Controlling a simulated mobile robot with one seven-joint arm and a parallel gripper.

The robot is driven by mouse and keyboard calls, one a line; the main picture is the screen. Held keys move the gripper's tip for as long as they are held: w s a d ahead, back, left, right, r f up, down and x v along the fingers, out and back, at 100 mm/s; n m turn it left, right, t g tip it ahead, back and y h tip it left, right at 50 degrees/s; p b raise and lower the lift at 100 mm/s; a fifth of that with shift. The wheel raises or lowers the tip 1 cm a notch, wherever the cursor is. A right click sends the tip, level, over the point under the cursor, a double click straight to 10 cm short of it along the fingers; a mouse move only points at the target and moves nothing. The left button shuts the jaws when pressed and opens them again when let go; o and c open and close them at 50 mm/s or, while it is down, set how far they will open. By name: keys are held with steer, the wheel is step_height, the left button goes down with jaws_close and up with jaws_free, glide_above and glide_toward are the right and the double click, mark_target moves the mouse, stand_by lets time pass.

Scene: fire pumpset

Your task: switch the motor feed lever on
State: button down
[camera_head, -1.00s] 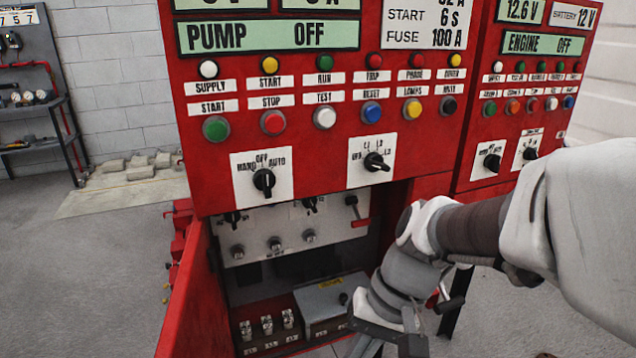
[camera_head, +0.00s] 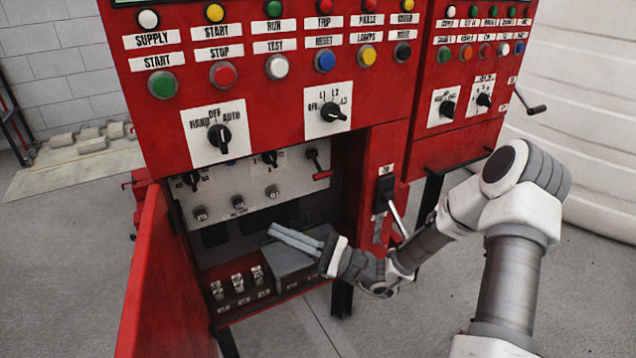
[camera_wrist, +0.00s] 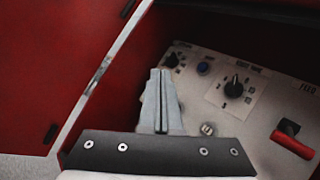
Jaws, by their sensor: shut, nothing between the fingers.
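The feed lever is a black pivot with a red handle (camera_head: 322,174) on the pale inner panel of the open cabinet. In the wrist view its red handle (camera_wrist: 295,143) is at the right edge, under a label that reads FEED; the handle slants down to the right. My gripper (camera_head: 272,231) is shut and empty at the cabinet opening, below the lever and to its left, pointing left in the head view. In the wrist view my gripper (camera_wrist: 160,73) is left of the lever and apart from it.
The open red door (camera_head: 165,280) stands left of the opening. A grey box (camera_head: 290,262) and small fuse-like parts (camera_head: 238,282) are on the cabinet floor. Rotary switches (camera_wrist: 237,87) share the panel. A black switch with a pale handle (camera_head: 385,190) is on the right post.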

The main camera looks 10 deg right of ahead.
steer(key=w+d+f+m+t+h, duration=0.25)
steer(key=w+d+m+t, duration=0.35)
steer(key=t, duration=0.4)
steer(key=m+t+h, duration=0.8)
steer(key=m+h, duration=0.3)
steer(key=h, duration=0.1)
glide_toward(320, 170)
step_height(320, 170, down, 3)
steer(key=shift+s+d+f, duration=0.15)
steer(key=shift+s+d, duration=0.05)
steer(key=shift+d, duration=0.05)
steer(key=b+x, duration=0.2)
steer(key=x, duration=0.8)
steer(key=shift+y, duration=0.35)
